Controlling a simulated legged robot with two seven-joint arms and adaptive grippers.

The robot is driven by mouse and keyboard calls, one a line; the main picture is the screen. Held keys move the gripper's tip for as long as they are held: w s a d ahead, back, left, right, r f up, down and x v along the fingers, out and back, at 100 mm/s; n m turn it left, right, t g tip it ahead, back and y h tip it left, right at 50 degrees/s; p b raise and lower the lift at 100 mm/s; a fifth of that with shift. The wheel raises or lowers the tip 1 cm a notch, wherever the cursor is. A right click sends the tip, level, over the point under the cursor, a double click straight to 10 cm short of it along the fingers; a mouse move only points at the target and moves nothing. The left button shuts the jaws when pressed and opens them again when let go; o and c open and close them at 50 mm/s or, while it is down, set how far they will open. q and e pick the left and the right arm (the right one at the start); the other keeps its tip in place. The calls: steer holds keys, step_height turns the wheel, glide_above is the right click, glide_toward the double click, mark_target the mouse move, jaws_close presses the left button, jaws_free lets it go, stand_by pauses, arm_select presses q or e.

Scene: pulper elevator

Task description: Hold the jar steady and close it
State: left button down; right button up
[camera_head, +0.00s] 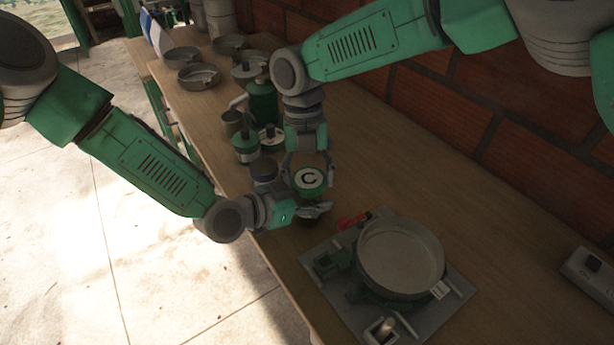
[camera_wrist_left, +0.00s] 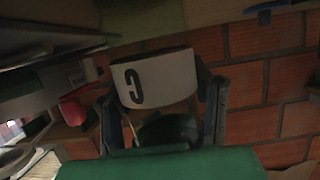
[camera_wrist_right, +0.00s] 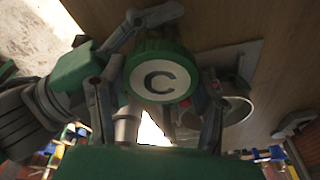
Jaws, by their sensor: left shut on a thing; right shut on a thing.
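A green lid with a white disc and a black C (camera_head: 309,180) faces up in the head view. It also shows in the right wrist view (camera_wrist_right: 160,79), between the fingers of my right gripper (camera_head: 308,168), which is shut on it from above. My left gripper (camera_head: 318,210) comes in low from the left. In the left wrist view it is shut on a pale jar with a C label (camera_wrist_left: 157,80). The jar is mostly hidden under the lid in the head view. I cannot tell whether the lid is fully seated on it.
A grey base plate with a round metal pan (camera_head: 402,255) stands at the front right. A brick wall bounds the right.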

steer(key=shift+s+a, duration=0.1)
steer(key=shift+s, duration=0.15)
stand_by(0.5)
steer(key=shift+o, duration=0.4)
steer(key=shift+s+f, duration=0.25)
steer(key=shift+f, duration=0.25)
steer(key=shift+o, duration=0.7)
steer(key=shift+w+f, duration=0.1)
steer(key=o, duration=0.8)
steer(key=shift+o, duration=0.2)
steer(key=shift+w+r, duration=0.1)
steer(key=shift+r, duration=0.15)
steer(key=shift+c, duration=0.5)
